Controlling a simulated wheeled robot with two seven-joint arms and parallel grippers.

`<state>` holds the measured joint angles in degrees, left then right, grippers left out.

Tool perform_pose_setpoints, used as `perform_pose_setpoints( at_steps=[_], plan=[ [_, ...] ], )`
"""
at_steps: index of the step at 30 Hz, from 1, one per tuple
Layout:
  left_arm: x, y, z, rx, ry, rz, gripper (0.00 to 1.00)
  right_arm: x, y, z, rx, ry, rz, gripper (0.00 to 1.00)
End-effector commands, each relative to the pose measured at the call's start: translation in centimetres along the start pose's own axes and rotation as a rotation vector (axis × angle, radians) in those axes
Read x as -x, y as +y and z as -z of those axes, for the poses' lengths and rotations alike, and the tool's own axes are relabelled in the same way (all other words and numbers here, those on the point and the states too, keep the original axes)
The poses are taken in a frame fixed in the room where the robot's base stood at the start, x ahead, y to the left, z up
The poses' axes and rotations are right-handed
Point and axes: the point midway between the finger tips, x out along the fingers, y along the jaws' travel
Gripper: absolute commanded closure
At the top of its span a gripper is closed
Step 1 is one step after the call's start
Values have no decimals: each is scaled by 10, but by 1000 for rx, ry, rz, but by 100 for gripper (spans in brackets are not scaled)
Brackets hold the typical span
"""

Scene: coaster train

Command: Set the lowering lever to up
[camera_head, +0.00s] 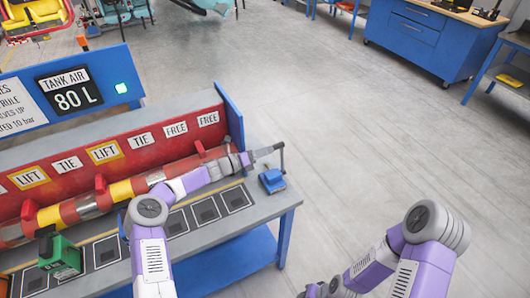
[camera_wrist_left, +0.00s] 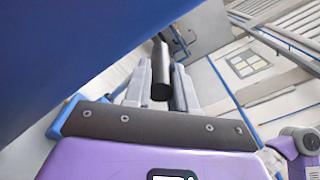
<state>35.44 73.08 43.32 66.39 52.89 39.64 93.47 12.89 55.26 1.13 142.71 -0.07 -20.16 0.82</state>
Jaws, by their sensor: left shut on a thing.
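A small lever with a blue base (camera_head: 272,181) stands at the right end of the bench. Its dark handle (camera_head: 284,158) rises from the base and looks close to upright. My left gripper (camera_head: 279,148) reaches across the bench from the left and is shut on the top of this handle. In the left wrist view the black handle (camera_wrist_left: 160,74) sits between the grey fingers of my left gripper (camera_wrist_left: 163,62). My right arm shows at the lower right, but its gripper is out of view. No marking for up or down is readable on the lever.
A red panel (camera_head: 130,145) with LIFT, TIE and FREE labels and a striped shaft lies behind my left arm. A green block (camera_head: 60,258) stands at the front left. A sign (camera_head: 70,90) reads TANK AIR 80 L. The floor (camera_head: 360,130) right of the bench is clear.

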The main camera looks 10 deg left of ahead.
Motion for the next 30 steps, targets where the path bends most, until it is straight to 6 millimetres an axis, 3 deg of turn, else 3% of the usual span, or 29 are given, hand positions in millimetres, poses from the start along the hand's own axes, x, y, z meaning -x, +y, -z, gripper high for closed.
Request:
perform_pose_setpoints(
  at_steps=[6, 7, 12, 22, 30],
  plan=[
    [0, 0, -1, 1, -3, -1, 100, 0, 0, 0, 0, 0, 0, 57],
    [0, 0, -1, 1, -3, -1, 73, 0, 0, 0, 0, 0, 0, 57],
    [0, 0, 0, 0, -2, -1, 49, 0, 0, 0, 0, 0, 0, 57],
    [5, 1, -1, 0, -1, -2, 49, 0, 0, 0, 0, 0, 0, 57],
    [48, 0, -1, 0, -2, -3, 49, 4, -1, 0, 0, 0, 0, 57]
  ],
)
